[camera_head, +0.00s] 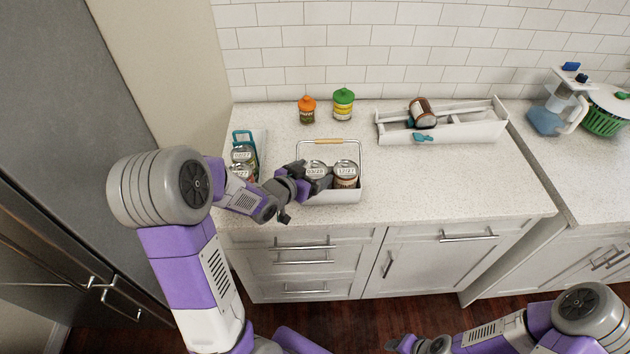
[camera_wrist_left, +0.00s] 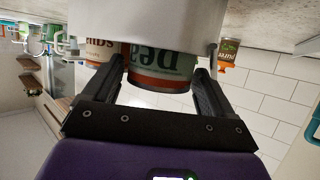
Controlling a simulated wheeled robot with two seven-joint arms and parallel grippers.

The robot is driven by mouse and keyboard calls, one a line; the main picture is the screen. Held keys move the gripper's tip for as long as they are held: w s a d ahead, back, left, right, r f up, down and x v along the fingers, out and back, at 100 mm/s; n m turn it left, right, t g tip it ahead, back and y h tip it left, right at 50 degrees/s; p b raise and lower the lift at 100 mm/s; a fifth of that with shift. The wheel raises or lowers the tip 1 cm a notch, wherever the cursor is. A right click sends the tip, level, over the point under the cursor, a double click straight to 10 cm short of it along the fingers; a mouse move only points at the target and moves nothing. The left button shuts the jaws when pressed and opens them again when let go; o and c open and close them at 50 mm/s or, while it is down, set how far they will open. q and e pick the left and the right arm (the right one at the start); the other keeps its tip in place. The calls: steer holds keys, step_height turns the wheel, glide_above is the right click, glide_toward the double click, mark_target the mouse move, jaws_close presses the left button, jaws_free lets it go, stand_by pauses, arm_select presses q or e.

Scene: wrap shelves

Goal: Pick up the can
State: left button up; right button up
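Two silver-topped cans, one on the left (camera_head: 316,168) and one on the right (camera_head: 346,172), stand in a white caddy (camera_head: 335,198) with a wooden handle on the counter. My left gripper (camera_head: 318,180) is at the caddy, beside the left can and partly in front of it. In the left wrist view, which appears upside down, its fingers (camera_wrist_left: 162,68) are apart on either side of a green and orange labelled can (camera_wrist_left: 160,66). Whether they touch it is unclear. My right gripper (camera_head: 400,343) is low at the bottom edge, far from the cans; its fingers are unclear.
A teal-handled caddy with cans (camera_head: 243,155) stands left of the arm. Orange-lidded (camera_head: 307,109) and green-lidded (camera_head: 343,103) jars stand behind. A white tray (camera_head: 465,133) holds a tipped brown jar (camera_head: 422,111). The counter front right of the caddy is clear.

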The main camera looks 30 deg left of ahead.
arm_select(q)
steer(key=c, duration=1)
